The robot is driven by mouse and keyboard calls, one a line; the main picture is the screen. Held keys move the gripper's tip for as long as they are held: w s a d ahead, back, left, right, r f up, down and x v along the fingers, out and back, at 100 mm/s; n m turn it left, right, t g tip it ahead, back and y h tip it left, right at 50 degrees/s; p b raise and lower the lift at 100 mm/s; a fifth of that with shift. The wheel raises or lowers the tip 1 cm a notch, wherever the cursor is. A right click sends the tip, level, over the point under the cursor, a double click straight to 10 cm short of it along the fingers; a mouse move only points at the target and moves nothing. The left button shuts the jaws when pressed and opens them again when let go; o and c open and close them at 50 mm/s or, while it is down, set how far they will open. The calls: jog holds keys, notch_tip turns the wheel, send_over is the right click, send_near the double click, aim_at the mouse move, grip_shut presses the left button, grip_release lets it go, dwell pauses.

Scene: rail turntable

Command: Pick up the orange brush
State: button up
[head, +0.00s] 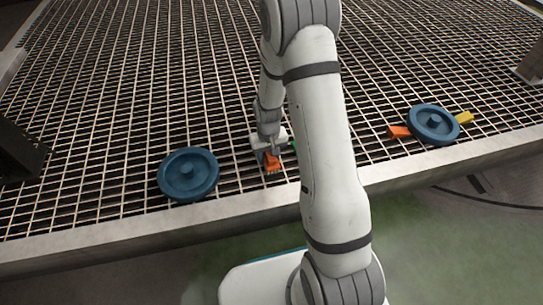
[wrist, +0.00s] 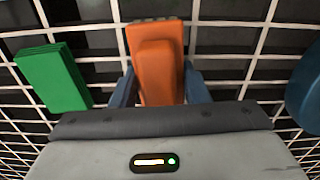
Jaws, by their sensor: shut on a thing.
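The orange brush (wrist: 160,62) is upright in the wrist view, between the two blue-grey fingers of my gripper (wrist: 160,92). The fingers are shut on it. In the head view the orange brush (head: 271,162) shows just below my gripper (head: 268,152), over the metal grating near its front edge. Whether the brush still touches the grating, I cannot tell.
A green block (wrist: 53,78) lies left of the brush in the wrist view.

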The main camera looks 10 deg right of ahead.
notch_tip(320, 180, up, 10)
jog(key=p, duration=0.4)
